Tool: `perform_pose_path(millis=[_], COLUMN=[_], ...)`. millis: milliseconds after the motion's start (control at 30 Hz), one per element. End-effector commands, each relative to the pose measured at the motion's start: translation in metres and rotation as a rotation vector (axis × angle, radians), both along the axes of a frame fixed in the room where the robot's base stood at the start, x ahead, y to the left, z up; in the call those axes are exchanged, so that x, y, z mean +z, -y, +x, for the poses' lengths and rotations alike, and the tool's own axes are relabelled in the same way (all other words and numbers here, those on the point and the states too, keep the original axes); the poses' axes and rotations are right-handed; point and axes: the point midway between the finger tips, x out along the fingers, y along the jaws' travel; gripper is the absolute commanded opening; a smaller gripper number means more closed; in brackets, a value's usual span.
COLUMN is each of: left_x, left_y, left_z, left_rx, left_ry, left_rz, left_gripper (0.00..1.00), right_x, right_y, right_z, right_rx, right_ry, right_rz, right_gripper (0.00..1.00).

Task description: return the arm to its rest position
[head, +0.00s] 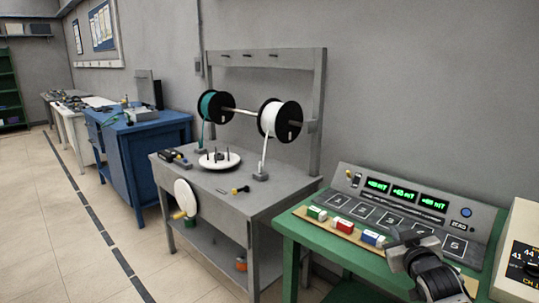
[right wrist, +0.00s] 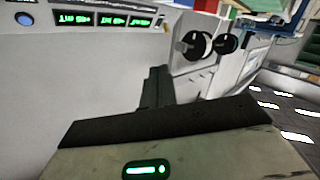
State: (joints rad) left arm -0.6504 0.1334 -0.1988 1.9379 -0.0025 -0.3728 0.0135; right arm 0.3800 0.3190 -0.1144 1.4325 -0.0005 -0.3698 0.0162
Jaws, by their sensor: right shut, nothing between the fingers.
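My right gripper (head: 416,246) is at the lower right of the head view, above the right part of the green table (head: 292,225) and in front of the grey control panel (head: 455,205). It is shut and holds nothing. In the right wrist view its dark body (right wrist: 165,120) fills the lower part, with the shut fingers (right wrist: 155,88) pointing up and away. The panel's green displays (right wrist: 105,19) show behind it at the upper left. My left gripper is not in view.
Green, red and blue-labelled blocks (head: 345,225) lie on a wooden strip left of the gripper. A white box with a dial (head: 517,255) stands at the far right. A grey bench with two wire spools (head: 281,119) stands to the left, then a blue cabinet (head: 130,150). The tiled floor (head: 50,220) is clear.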

Motion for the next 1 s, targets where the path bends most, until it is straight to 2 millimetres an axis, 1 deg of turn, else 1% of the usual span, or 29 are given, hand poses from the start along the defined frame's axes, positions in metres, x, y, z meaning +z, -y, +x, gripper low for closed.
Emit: perform_pose_path(millis=[33, 67, 100, 167, 200, 267, 300, 367, 400, 467, 500, 600, 700, 767, 833, 1000], left_x=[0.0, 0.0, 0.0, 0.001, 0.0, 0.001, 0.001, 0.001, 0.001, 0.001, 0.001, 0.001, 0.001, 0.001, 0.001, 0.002], left_y=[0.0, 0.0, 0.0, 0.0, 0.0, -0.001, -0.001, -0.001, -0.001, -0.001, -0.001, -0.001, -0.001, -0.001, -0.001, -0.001], left_z=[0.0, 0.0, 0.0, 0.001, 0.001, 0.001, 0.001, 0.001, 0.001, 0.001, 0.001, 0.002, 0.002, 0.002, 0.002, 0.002], left_rx=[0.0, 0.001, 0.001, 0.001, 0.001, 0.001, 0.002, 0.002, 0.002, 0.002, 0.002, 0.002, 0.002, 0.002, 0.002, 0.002], left_ry=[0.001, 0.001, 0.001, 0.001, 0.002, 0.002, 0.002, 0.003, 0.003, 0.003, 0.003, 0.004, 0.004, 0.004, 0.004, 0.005], left_rz=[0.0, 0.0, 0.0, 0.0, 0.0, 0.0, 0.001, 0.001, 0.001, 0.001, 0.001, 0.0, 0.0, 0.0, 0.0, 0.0], left_gripper=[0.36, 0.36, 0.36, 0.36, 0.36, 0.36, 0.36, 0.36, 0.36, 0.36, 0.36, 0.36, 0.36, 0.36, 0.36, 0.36], right_x=[-0.023, -0.035, -0.052, -0.079, -0.098, -0.125, -0.143, -0.167, -0.18, -0.197, -0.205, -0.219, -0.224, -0.226, -0.226, -0.227], right_y=[-0.01, -0.017, -0.025, -0.038, -0.048, -0.065, -0.075, -0.092, -0.101, -0.116, -0.124, -0.141, -0.151, -0.154, -0.156, -0.157], right_z=[-0.014, -0.023, -0.035, -0.058, -0.075, -0.106, -0.128, -0.165, -0.189, -0.226, -0.249, -0.298, -0.332, -0.344, -0.352, -0.353], right_rx=[0.016, 0.025, 0.037, 0.057, 0.07, 0.092, 0.105, 0.123, 0.133, 0.144, 0.151, 0.157, 0.157, 0.157, 0.156, 0.157], right_ry=[-0.033, -0.05, -0.078, -0.121, -0.152, -0.202, -0.237, -0.292, -0.327, -0.377, -0.41, -0.477, -0.523, -0.539, -0.548, -0.552], right_rz=[0.007, 0.011, 0.02, 0.034, 0.045, 0.067, 0.084, 0.113, 0.132, 0.163, 0.183, 0.229, 0.261, 0.273, 0.28, 0.282], right_gripper=[0.0, 0.0, 0.0, 0.0, 0.0, 0.0, 0.0, 0.0, 0.0, 0.0, 0.0, 0.0, 0.0, 0.0, 0.0, 0.0])
